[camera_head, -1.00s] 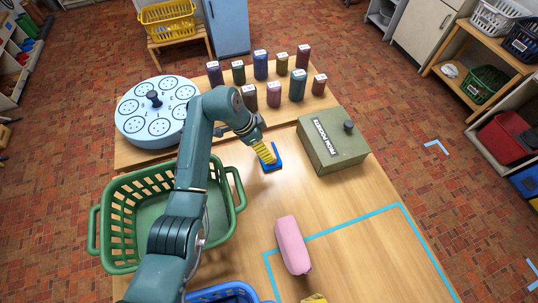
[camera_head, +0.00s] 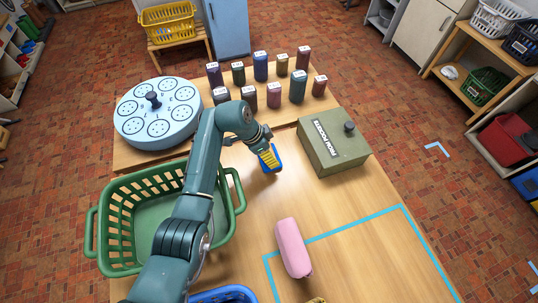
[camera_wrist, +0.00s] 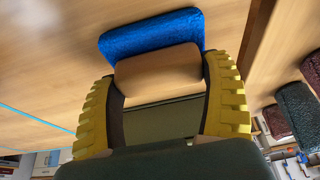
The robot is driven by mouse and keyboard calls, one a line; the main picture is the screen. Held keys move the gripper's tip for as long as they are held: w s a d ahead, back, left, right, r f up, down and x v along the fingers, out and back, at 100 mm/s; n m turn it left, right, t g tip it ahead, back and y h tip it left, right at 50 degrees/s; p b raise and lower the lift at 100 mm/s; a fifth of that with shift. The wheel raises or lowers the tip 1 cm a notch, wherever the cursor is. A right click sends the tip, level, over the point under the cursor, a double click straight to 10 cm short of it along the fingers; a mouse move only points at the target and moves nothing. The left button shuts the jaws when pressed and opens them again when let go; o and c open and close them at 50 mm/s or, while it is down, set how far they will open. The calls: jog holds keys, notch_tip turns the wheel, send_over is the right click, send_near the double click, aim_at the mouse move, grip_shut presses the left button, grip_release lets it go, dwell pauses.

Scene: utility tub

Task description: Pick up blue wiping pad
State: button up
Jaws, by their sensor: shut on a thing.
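The blue wiping pad (camera_head: 279,156) is at my gripper (camera_head: 270,160) in the head view, over the table between the green basket and the olive box. In the wrist view the pad (camera_wrist: 150,33) shows as a fuzzy blue slab across the fingertips. A tan block-like part lies against it, between the yellow ribbed fingers of my gripper (camera_wrist: 158,72). The fingers are shut on the pad. They cover part of it in the head view. The pad looks tilted, and its exact height above the table is hard to tell.
A green basket (camera_head: 107,225) stands left of the gripper. An olive box (camera_head: 326,157) is close on the right. Several dark canisters and a round blue holder (camera_head: 135,126) stand behind. A pink object (camera_head: 292,248) lies in front, by a blue tape outline.

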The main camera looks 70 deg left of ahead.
notch_tip(320, 180, up, 10)
jog(key=shift+r+p, duration=0.1)
jog(key=shift+p, duration=0.65)
jog(key=o, duration=0.4)
jog(key=c, duration=0.3)
